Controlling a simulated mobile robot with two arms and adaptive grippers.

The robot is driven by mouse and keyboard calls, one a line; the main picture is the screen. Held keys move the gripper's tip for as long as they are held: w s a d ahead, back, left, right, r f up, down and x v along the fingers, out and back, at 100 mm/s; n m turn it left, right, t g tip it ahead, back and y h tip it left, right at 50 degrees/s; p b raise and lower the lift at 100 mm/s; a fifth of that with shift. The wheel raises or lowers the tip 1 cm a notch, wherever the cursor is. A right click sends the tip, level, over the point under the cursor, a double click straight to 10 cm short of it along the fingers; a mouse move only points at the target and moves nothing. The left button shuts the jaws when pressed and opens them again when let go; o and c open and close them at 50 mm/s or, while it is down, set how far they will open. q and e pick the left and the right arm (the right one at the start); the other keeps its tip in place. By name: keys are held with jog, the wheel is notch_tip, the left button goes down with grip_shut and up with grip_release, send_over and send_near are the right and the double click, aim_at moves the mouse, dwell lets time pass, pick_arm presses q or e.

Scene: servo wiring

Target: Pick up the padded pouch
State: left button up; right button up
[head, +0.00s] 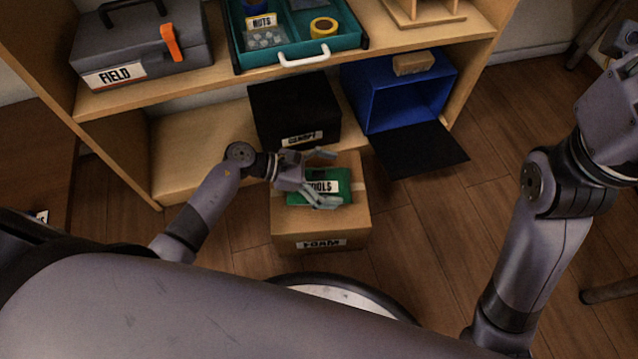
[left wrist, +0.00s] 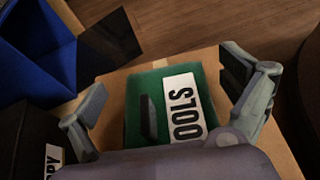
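A green item with a white label reading "OOLS" (head: 341,187), the only pouch-like thing in view, lies on top of a cardboard box (head: 296,224). In the left wrist view the green item (left wrist: 143,128) shows a dark strap or handle beside its label; I cannot tell whether it is padded. My left gripper (head: 328,180) is over the green item with its fingers spread. In the left wrist view the open fingers (left wrist: 165,80) stand on either side of it, and nothing is visibly held. The near part of the item is hidden by the gripper. My right gripper is out of view.
A black labelled box (head: 290,105) stands behind the cardboard box. A blue bin (head: 440,95) with a dark flap (head: 420,150) is to its right. Above, the wooden shelf (head: 220,85) holds a grey "FIELD" toolbox (head: 140,50) and a teal tray (head: 345,42).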

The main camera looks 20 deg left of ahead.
pick_arm(q)
jog(key=c, duration=1.3)
jog(key=shift+c, duration=0.2)
